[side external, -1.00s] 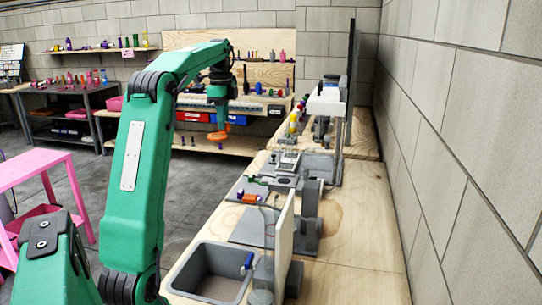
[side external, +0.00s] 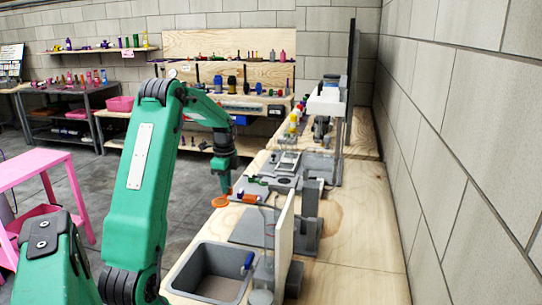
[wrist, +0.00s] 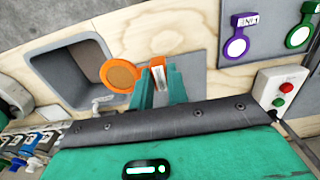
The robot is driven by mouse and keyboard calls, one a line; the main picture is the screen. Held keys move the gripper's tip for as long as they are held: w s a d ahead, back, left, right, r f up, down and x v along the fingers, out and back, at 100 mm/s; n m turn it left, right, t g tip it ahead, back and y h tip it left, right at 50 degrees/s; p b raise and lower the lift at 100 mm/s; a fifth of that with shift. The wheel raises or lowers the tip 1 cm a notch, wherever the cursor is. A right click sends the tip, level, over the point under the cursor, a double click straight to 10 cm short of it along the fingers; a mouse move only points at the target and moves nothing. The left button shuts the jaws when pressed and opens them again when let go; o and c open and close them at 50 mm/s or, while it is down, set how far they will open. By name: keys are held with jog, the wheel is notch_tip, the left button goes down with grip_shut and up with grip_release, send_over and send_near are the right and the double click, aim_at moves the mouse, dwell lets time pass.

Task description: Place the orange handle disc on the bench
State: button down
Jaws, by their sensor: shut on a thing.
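The orange handle disc (side external: 221,201) hangs below my gripper (side external: 224,184) at the bench's left edge in the side view. In the wrist view my gripper (wrist: 157,83) is shut on the tab of the orange handle disc (wrist: 120,76), and the round part sticks out to the left. I cannot tell whether the disc touches the bench.
A grey sink (wrist: 85,62) lies left of the disc in the wrist view. A grey plate with purple (wrist: 237,47) and green (wrist: 298,37) handle discs lies to the right. A button box (wrist: 281,95) is at the right. Bare wood lies between sink and plate.

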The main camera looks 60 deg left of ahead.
jog(key=shift+f, duration=3.55)
jog(key=shift+f, duration=0.1)
jog(key=shift+f, duration=1.75)
jog(key=shift+f, duration=0.15)
jog(key=c, duration=1.4)
grip_release()
jog(key=shift+o, duration=0.2)
notch_tip(320, 180, up, 12)
jog(key=shift+r, duration=0.2)
